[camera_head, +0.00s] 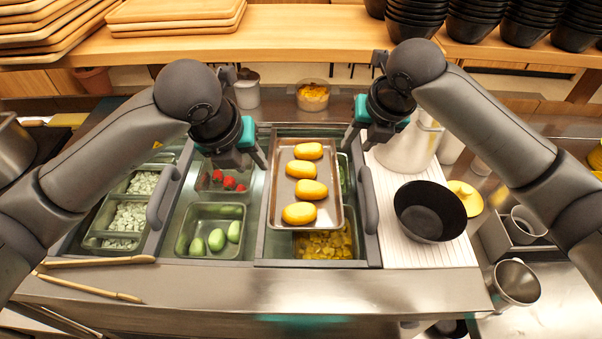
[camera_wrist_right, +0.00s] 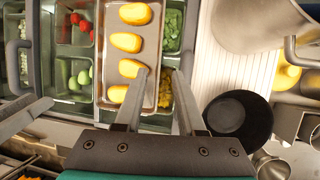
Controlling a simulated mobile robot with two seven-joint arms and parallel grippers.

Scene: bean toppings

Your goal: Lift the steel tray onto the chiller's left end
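The steel tray (camera_head: 281,213) holds several yellow oval pieces and lies over the right part of the chiller (camera_head: 259,240), above a bin of yellow chunks. It also shows in the right wrist view (camera_wrist_right: 152,47). My left gripper (camera_head: 252,161) is at the tray's upper left side, fingers pointing down, and looks open and apart from the tray. My right gripper (camera_head: 360,142) is just right of the tray's upper right side. In the right wrist view its two fingers (camera_wrist_right: 160,100) are spread, with nothing held between them; the tray's right edge shows beyond the gap.
The chiller's left end has bins of pale cubes (camera_head: 130,216); its middle has red and green vegetables (camera_head: 215,240). A black bowl (camera_head: 430,211) and a large pot (camera_head: 408,150) stand on the right. Wooden trays and stacked black bowls fill the back shelf.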

